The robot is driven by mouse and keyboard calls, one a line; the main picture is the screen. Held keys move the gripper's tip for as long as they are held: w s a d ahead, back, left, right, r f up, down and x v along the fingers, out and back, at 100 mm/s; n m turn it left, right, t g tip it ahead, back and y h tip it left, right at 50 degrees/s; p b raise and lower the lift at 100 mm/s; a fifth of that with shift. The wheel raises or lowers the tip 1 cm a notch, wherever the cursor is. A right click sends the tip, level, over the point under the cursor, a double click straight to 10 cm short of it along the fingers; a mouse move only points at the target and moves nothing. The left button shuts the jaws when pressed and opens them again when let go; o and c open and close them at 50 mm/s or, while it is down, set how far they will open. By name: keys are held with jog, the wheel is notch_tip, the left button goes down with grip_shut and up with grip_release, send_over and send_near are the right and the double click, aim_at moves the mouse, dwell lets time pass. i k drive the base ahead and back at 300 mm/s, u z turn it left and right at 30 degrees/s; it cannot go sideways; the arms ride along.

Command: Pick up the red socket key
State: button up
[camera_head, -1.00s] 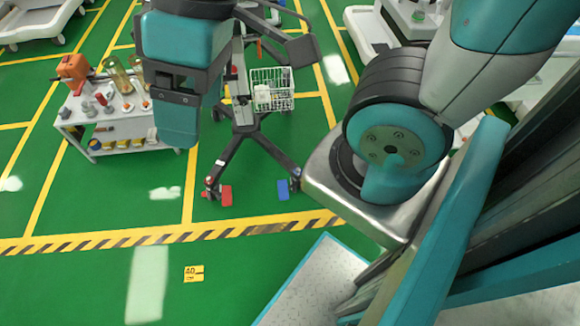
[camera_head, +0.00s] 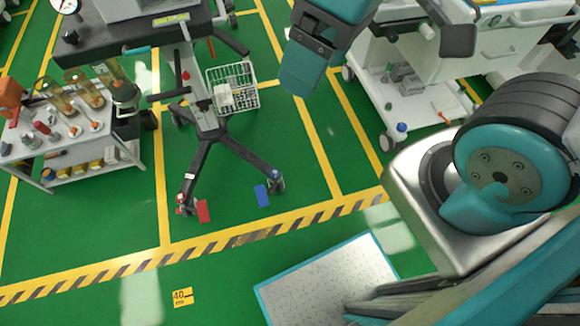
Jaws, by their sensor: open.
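I cannot make out a socket key for certain. A small red piece (camera_head: 203,211) lies at the foot of a wheeled stand, beside a caster, and may be a caster pedal instead. A small red-handled item (camera_head: 444,117) lies on the lower shelf of the cart at the right; it is too small to identify.
The wheeled stand (camera_head: 207,125) carries a wire basket (camera_head: 232,88). A blue piece (camera_head: 262,196) is at its other foot. A white table (camera_head: 60,147) with vaporisers and small items stands left. The cart (camera_head: 425,120) stands right. Green floor (camera_head: 100,235) is clear in front.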

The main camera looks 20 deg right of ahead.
aim_at(53, 137)
jog(key=k, duration=0.5)
jog(key=u, duration=0.65)
jog(key=i, duration=0.5)
jog(key=u, duration=1.15)
jog(key=i, duration=1.05)
jog(key=u, duration=0.6)
jog(key=i, duration=1.8)
jog(key=z, duration=0.7)
jog(key=i, duration=1.1)
jog(key=z, duration=1.1)
jog(key=i, duration=0.55)
jog(key=z, duration=0.45)
